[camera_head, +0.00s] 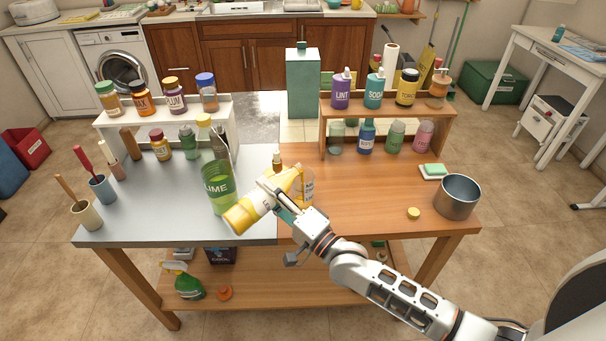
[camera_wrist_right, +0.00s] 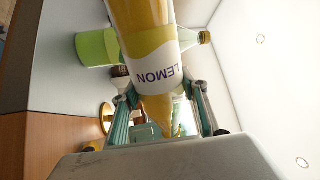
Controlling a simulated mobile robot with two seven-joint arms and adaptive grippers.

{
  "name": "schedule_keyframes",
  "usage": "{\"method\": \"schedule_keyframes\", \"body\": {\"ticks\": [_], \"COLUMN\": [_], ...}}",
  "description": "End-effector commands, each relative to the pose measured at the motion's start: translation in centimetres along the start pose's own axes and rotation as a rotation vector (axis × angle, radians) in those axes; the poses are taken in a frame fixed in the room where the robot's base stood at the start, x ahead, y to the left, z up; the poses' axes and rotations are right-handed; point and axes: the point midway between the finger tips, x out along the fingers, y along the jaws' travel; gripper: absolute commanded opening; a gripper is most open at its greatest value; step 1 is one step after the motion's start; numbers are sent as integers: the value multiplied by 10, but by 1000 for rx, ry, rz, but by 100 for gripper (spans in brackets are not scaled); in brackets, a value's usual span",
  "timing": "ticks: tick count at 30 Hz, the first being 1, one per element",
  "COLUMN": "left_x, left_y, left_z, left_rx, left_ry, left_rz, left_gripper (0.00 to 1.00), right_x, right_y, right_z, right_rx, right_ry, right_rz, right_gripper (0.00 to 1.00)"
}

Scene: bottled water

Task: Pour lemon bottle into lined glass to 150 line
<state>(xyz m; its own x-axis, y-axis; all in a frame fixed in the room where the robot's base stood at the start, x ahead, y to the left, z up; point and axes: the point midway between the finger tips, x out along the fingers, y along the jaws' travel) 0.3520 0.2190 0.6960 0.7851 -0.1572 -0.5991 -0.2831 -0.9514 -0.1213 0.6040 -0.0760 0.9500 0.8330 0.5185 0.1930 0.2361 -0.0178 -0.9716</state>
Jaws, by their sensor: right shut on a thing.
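The lemon bottle (camera_head: 255,205), yellow with a white label, is tilted above the table, its narrow end up to the right. My right gripper (camera_head: 285,198) is shut on it. In the right wrist view the bottle (camera_wrist_right: 150,45) shows its LEMON label upside down, between the fingers of the gripper (camera_wrist_right: 163,112). A clear glass with yellowish tint and small dark marking (camera_head: 308,190) stands right behind the bottle's narrow end, partly hidden. I cannot read its lines or level, nor tell whether liquid flows. My left gripper is not in view.
A green LIME container (camera_head: 217,187) stands close left of the lemon bottle. Shelves with several bottles stand at the back left (camera_head: 165,105) and back right (camera_head: 388,108). The front right tabletop is mostly free.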

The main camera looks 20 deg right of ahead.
Motion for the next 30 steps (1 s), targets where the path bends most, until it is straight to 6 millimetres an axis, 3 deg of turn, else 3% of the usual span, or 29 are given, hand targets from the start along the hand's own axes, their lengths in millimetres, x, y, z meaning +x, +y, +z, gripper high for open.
{"method": "schedule_keyframes", "body": {"ticks": [30], "left_x": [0], "left_y": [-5], "left_z": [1], "left_rx": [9], "left_ry": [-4], "left_rz": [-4], "left_gripper": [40], "right_x": [1], "right_y": [-6], "right_z": [-1], "right_rx": [35], "right_ry": [8], "right_rz": [-4], "right_gripper": [7]}}
